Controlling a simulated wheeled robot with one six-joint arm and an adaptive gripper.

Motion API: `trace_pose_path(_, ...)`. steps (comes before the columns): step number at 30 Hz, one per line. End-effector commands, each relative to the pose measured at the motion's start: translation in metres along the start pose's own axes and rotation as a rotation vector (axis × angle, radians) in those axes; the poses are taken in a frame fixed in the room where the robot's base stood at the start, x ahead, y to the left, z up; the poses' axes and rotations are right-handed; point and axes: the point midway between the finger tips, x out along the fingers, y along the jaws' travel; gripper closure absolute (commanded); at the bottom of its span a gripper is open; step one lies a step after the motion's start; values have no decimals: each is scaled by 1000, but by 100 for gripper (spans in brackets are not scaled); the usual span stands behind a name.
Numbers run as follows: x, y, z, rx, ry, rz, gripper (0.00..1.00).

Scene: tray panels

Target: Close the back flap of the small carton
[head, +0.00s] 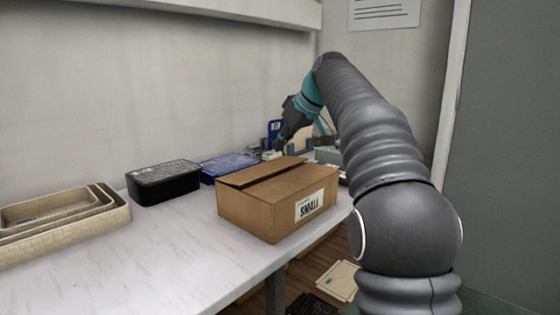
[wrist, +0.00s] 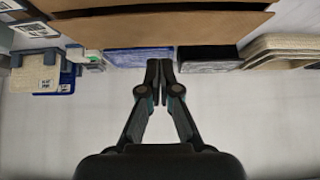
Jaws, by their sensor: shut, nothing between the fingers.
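The small carton (head: 262,218) stands on the white table with a "SMALL" label on its right face. Its back flap (head: 255,172) lies over the top, nearly flat but slightly raised, with a dark gap along its free edge. The front flap (head: 290,184) is folded in. In the wrist view brown cardboard of the carton (wrist: 190,31) crosses the top, with a dark slit above it. My gripper (head: 283,140) is behind the carton, partly hidden by distance and shade. In the wrist view my gripper (wrist: 166,65) is shut and empty, its tips close to the cardboard; contact cannot be told.
A black lidded box (head: 163,184) and a blue box (head: 228,166) stand behind and left of the carton. Nested woven trays (head: 60,215) are at the left. Small items crowd the far end near the wall. The table's front left is clear.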

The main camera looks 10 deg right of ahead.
Motion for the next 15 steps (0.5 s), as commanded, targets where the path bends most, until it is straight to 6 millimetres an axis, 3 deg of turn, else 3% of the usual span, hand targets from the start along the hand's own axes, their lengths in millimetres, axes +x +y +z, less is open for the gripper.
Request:
trace_pose_path(2, 16, 0, 1, 0, -3, -2, 100)
trace_pose_path(6, 27, 0, 15, 2, -1, 0, 100)
trace_pose_path(15, 40, 0, 28, 0, 0, 0, 100)
